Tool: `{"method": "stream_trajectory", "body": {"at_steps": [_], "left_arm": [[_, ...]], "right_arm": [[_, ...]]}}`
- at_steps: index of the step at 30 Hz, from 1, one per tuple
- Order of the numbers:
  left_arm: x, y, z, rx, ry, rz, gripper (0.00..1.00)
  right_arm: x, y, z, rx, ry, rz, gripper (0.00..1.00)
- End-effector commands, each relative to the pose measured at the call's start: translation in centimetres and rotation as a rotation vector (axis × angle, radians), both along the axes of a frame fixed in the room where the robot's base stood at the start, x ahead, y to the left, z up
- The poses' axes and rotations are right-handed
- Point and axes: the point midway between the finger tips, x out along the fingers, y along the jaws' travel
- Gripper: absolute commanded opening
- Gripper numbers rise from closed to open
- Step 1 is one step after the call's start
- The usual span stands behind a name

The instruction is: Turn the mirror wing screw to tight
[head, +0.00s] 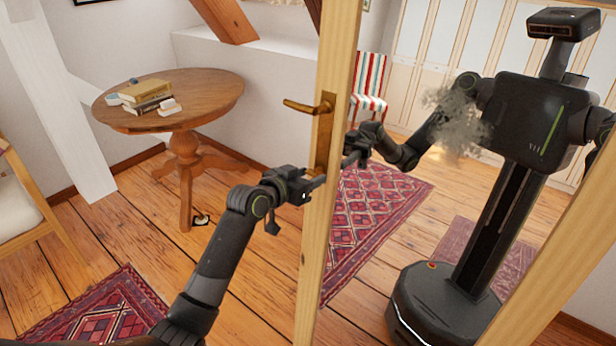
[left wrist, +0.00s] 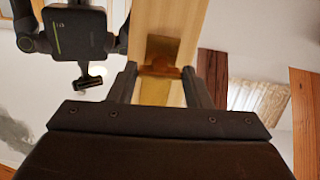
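A tall mirror (head: 375,215) stands in a pale wooden frame (head: 340,60). A brass lever handle (head: 303,106) on a brass plate (head: 324,140) is on the frame's near edge. My left gripper (head: 318,182) is at the frame just below that plate. In the left wrist view, the two fingers of my left gripper (left wrist: 160,86) are apart, with brass (left wrist: 162,52) on the frame (left wrist: 165,18) showing beyond and between them. I cannot tell which brass part is the wing screw, or whether a finger touches it. My right gripper is not in view.
A round wooden table (head: 215,90) with books (head: 147,90) stands at the left. A patterned rug (head: 100,310) lies on the plank floor at the lower left. The mirror shows my reflection, a grey smudge (head: 455,120), a striped chair and another rug.

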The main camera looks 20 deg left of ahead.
Motion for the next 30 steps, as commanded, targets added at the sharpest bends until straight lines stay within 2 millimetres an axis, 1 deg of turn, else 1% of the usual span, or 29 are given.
{"method": "stream_trajectory", "body": {"at_steps": [1,4,5,13,17,20,23,30], "left_arm": [[-0.1,0.0,-0.3,0.0,0.005,0.0,0.51],[0.0,0.0,-0.2,-0.001,0.004,0.0,0.65],[0.0,0.0,-0.1,-0.001,0.003,0.0,0.65],[-0.1,0.0,0.0,-0.001,-0.001,0.0,0.65],[-0.7,0.3,0.2,0.001,-0.001,0.001,0.65],[-1.8,0.8,0.5,0.001,-0.001,0.002,0.65],[-3.4,1.4,0.8,0.002,-0.001,0.001,0.65],[-7.8,3.0,2.0,0.004,-0.001,0.0,0.65]], "right_arm": [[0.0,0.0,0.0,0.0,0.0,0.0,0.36],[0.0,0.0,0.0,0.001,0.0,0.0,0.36],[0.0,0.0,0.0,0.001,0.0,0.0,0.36],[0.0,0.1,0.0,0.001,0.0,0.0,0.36],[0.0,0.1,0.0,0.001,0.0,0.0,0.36],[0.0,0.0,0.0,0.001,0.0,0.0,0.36],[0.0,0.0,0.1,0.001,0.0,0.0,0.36],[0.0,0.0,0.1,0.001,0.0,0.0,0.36]]}}
